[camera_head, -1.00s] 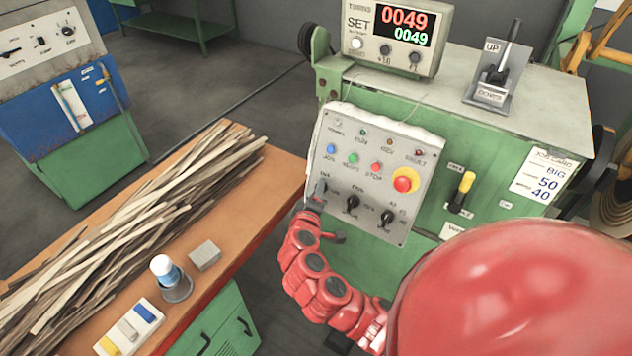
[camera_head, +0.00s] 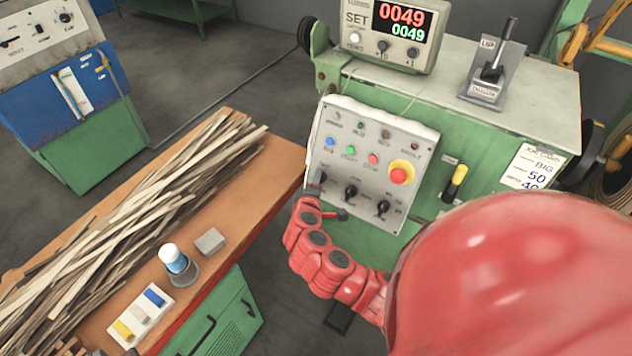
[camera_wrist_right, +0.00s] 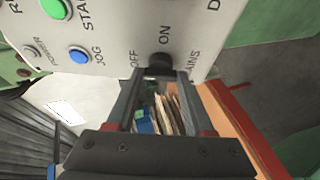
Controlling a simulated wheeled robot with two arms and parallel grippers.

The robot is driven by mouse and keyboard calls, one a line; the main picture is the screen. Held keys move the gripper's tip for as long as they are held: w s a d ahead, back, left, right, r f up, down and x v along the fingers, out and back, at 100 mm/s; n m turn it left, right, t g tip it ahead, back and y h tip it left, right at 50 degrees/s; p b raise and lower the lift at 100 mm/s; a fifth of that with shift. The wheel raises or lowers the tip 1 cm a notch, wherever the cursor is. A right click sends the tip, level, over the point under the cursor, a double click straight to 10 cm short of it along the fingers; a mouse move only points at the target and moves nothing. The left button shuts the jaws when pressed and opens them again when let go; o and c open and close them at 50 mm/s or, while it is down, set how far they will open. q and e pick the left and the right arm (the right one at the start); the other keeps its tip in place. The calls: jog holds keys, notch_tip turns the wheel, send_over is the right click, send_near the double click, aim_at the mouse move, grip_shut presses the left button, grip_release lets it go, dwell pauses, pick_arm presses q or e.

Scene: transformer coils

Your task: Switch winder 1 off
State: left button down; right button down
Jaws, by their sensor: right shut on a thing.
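Winder 1's grey control panel (camera_head: 400,145) is on the front of the green machine. The dark mains switch (camera_wrist_right: 160,62) is at its lower left, with OFF and ON lettering beside it in the right wrist view. My right gripper (camera_head: 315,187), on the red arm, is at this switch; its fingers (camera_wrist_right: 155,78) are shut on it in the right wrist view. The fingers cover much of the switch, so I cannot tell which way it points. My left gripper is not in view.
Beside the switch are two black knobs (camera_head: 351,191), coloured buttons and a red emergency stop (camera_head: 399,175) on yellow. A yellow-handled lever (camera_head: 456,182) is to the right. A wooden bench (camera_head: 272,165) with strips stands left. A blue-green machine (camera_head: 85,150) is behind it.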

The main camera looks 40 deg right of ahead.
jog(key=shift+c, duration=1.4)
grip_release()
jog(key=p+v, duration=0.8)
jog(key=v, duration=0.9)
jog(key=shift+s, duration=0.15)
jog(key=shift+a, duration=0.15)
